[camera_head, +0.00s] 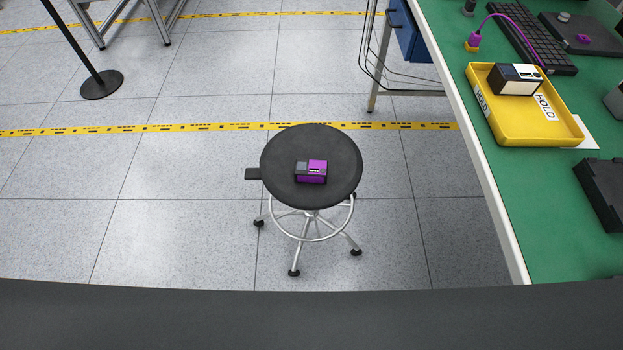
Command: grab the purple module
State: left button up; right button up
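The purple module (311,173) is a small box with a purple body and a dark grey patch on its top left. It lies on the round black seat of a stool (335,149), near the middle of the seat. The stool stands on the floor on silver legs with a foot ring. Neither of my grippers shows in the head view, and nothing touches the module except the seat.
A green-topped workbench (465,30) runs along the right. On it are a yellow HOLD tray (515,128) holding a black-and-white module (515,79), a keyboard (530,44) and a purple cable (490,17). A black post base (101,84) stands at upper left. Floor around the stool is clear.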

aim_at(306, 170)
jog(key=z, duration=2.3)
jog(key=k+j, duration=0.2)
jog(key=j, duration=0.2)
jog(key=k+j, duration=0.2)
jog(key=j, duration=0.25)
jog(key=k+j, duration=0.25)
jog(key=j, duration=0.15)
jog(key=k+j, duration=0.2)
jog(key=j, duration=0.2)
jog(key=k+j, duration=0.2)
jog(key=j, duration=0.25)
jog(key=k+j, duration=0.2)
jog(key=j, duration=0.2)
jog(key=i, duration=0.5)
